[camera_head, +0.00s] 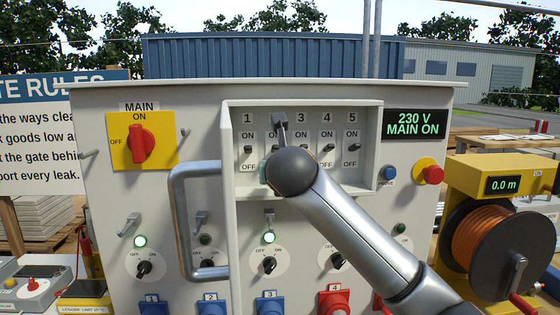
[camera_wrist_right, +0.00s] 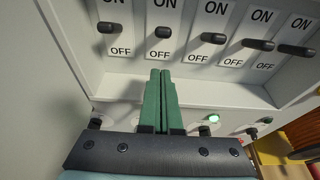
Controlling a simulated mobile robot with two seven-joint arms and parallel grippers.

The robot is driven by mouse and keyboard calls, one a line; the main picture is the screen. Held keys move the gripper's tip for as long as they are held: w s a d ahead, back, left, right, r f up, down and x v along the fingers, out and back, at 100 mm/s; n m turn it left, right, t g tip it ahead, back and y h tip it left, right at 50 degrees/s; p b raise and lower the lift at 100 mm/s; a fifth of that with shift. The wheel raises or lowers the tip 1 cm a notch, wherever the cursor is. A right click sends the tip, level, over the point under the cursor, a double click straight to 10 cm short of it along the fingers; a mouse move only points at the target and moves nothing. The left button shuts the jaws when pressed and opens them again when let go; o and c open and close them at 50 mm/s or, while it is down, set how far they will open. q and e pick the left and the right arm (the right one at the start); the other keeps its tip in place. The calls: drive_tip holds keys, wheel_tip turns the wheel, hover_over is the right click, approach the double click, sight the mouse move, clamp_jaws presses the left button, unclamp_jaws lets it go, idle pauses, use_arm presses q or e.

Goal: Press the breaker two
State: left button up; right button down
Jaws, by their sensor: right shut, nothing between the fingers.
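Breaker two is a small black lever (camera_wrist_right: 163,32) between ON and OFF labels, second from the left in the wrist view. In the head view, my wrist partly hides it in the recessed breaker row (camera_head: 340,178). My right gripper (camera_wrist_right: 160,72) has its green fingers shut together and empty. The tips are below breaker two's OFF label, apart from the lever. I cannot tell exactly how the lever is tilted. My left gripper is not in view.
Breaker one (camera_head: 248,149) and breaker five (camera_head: 353,147) flank the row. A large grey handle (camera_head: 180,225) and upright panel edge stand left of the recess. A yellow main switch (camera_head: 140,140) is at upper left, a red button (camera_head: 432,174) at right. Knobs and sockets lie below.

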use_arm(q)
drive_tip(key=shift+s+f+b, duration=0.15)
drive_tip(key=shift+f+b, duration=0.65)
use_arm(e)
drive_tip(key=s+r, duration=0.6)
drive_tip(key=s, duration=0.1)
drive_tip(key=shift+s+r, duration=0.15)
drive_tip(key=shift+r, duration=0.2)
